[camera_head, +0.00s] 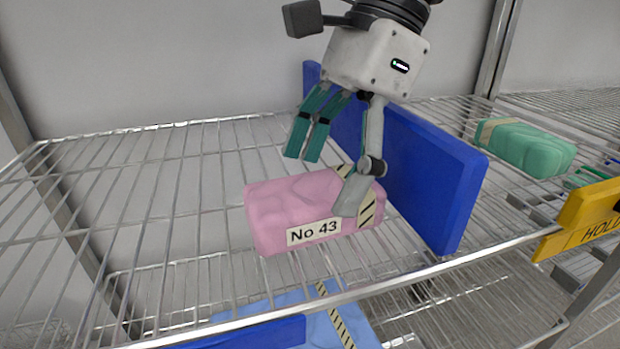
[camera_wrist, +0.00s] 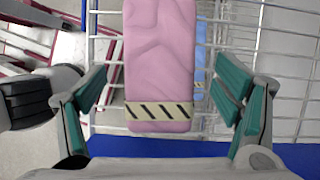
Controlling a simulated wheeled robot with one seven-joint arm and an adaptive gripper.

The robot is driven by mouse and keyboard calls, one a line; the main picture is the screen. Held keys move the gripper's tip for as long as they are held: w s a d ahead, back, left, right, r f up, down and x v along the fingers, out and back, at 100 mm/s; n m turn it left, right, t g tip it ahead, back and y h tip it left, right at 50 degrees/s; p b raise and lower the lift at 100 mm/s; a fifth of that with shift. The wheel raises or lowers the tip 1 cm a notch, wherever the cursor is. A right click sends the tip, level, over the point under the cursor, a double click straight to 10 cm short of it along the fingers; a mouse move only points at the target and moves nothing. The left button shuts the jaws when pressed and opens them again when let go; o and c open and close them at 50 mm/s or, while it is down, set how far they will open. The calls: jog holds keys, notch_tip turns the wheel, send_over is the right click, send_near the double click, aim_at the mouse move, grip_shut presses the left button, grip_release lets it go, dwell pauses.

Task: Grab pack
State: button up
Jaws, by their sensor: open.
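A pink wrapped pack (camera_head: 285,205) labelled "No 43" lies on the upper wire shelf (camera_head: 150,200), left of a blue divider panel (camera_head: 455,200). A striped tape band crosses its right end. My gripper (camera_head: 328,180) is above the pack and open, with two teal-padded fingers behind it and one grey finger in front of its right end. In the wrist view the pack (camera_wrist: 160,60) lies between the spread fingers of my gripper (camera_wrist: 165,95), with gaps on both sides. Whether any finger touches it I cannot tell.
A green pack (camera_head: 525,148) lies on the shelf right of the divider. A yellow "HOLD" sign (camera_head: 585,225) hangs at the right front edge. A light blue pack (camera_head: 350,325) lies on the shelf below. The upper shelf left of the pink pack is bare.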

jog(key=b+x, duration=0.1)
jog(key=x, duration=0.1)
jog(key=shift+a+f, duration=0.15)
jog(key=shift+f, duration=0.15)
jog(key=shift+c, duration=0.3)
jog(key=shift+s, duration=0.1)
jog(key=c, duration=1.4)
jog(key=shift+r, duration=0.15)
